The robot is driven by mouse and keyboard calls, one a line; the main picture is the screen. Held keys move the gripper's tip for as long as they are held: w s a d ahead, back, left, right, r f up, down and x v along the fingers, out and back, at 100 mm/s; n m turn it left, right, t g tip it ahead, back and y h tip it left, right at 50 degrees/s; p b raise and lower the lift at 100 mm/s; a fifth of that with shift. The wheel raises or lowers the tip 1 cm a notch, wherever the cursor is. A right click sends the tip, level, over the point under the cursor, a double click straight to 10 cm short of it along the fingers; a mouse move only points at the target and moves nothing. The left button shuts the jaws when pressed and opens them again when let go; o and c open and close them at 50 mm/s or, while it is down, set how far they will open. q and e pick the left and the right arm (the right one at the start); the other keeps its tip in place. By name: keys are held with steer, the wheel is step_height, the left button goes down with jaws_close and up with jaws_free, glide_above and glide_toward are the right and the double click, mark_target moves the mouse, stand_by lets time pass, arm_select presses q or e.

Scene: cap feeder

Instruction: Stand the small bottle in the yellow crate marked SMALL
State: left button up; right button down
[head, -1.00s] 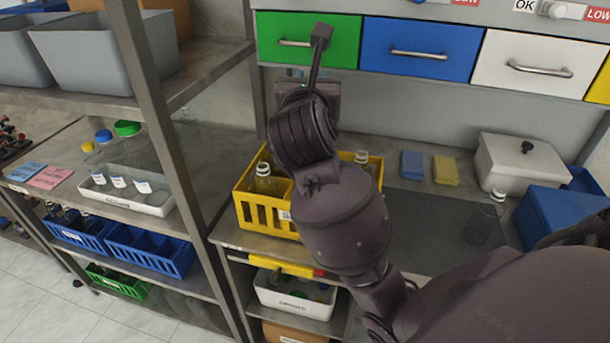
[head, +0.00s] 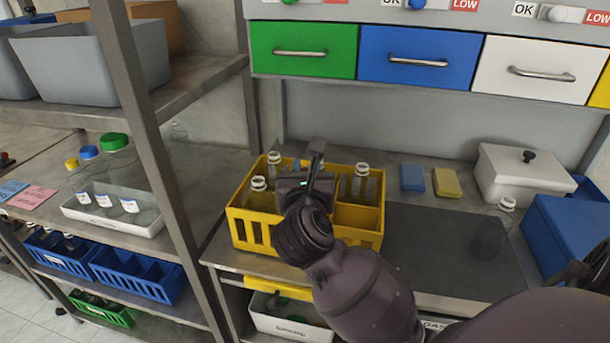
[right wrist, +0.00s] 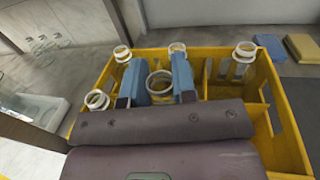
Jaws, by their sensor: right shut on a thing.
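The yellow crate (head: 375,238) stands on the bench, with divider walls and several clear bottles in it; no marking on it is readable. My right gripper (head: 298,170) is over the crate's middle, between bottles at the left (head: 258,190) and right (head: 362,182). In the right wrist view its blue fingers (right wrist: 160,80) are shut on a clear bottle (right wrist: 160,92), gripped near the neck and roughly upright. Its lower part is hidden by my gripper, so I cannot tell whether it touches the crate floor. My left gripper is not in view.
The crate's right front compartment (head: 357,216) looks empty. A larger clear bottle (head: 490,232) stands on the dark mat (head: 435,250). A white lidded box (head: 520,175) and a blue box (head: 565,232) are at the right. A metal shelf post (head: 160,150) rises left of the crate.

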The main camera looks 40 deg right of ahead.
steer(key=shift+f, duration=0.35)
steer(key=shift+f, duration=0.6)
steer(key=c, duration=0.9)
jaws_free()
